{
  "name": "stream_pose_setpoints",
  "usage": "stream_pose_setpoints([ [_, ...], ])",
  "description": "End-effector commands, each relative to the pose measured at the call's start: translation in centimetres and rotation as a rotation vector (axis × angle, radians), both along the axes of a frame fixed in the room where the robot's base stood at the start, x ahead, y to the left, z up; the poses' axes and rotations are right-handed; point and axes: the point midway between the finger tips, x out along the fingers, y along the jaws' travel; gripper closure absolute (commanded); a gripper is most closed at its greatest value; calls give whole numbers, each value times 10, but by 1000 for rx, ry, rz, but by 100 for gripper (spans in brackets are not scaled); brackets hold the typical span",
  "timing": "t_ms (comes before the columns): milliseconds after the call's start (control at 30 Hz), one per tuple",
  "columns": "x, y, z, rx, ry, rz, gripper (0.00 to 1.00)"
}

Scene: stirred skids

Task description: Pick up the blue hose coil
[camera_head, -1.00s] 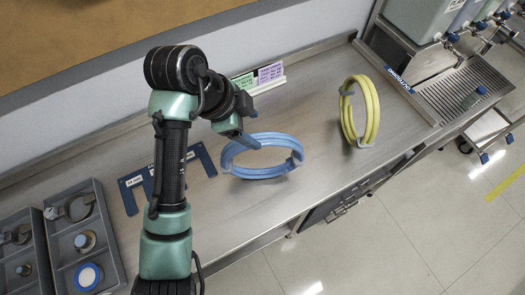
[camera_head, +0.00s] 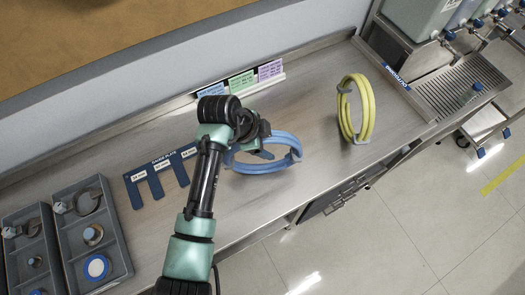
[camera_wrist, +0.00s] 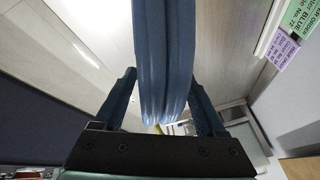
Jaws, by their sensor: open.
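The blue hose coil (camera_head: 262,168) stands on the steel bench in the head view, with grey clips around its ring. My gripper (camera_head: 263,152) is at the left part of the coil, and my wrist hides some of it. In the wrist view, the blue hose strands (camera_wrist: 163,50) run between the two fingers of my gripper (camera_wrist: 162,78). The fingers are apart, with a visible gap on each side of the hose. The jaws are open and do not grip it.
A yellow hose coil (camera_head: 345,115) stands to the right. A blue gauge plate (camera_head: 160,168) and grey trays (camera_head: 122,250) with fittings lie left. Colored label cards (camera_head: 241,81) stand along the back wall. Bench between the coils is clear.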

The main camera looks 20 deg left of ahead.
Motion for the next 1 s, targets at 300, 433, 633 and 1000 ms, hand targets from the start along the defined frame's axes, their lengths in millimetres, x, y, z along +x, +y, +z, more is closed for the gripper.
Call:
stream_pose_setpoints([
  [300,0,0,0,0,0,0,61],
  [433,0,0,0,0,0,0,85],
  [633,0,0,1,0,0,0,100],
  [1000,0,0,1,0,0,0,100],
])
